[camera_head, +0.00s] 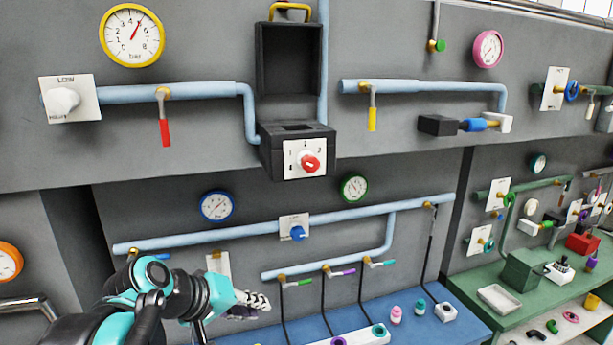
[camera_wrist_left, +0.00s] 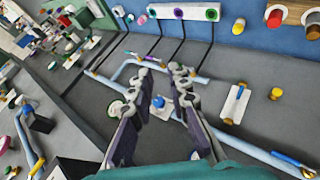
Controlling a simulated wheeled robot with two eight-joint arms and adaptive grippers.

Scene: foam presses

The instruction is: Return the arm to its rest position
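My left arm (camera_head: 175,292), black and teal, reaches in from the lower left in the head view. Its gripper (camera_head: 255,304) is in front of the lower grey wall, left of the handles on the short lower pipe. In the left wrist view the two fingers of this gripper (camera_wrist_left: 162,78) stand apart, with nothing held between them. The blue knob (camera_wrist_left: 158,101) on its white plate shows in the gap, farther off on the wall. My right arm and gripper are in neither view.
A long light-blue pipe (camera_head: 357,211) crosses the lower wall, with the blue knob (camera_head: 297,233) on it. A black press (camera_head: 289,60) with a red knob (camera_head: 309,163) sits above. A blue bench (camera_head: 465,327) and green bench (camera_head: 520,300) stand lower right.

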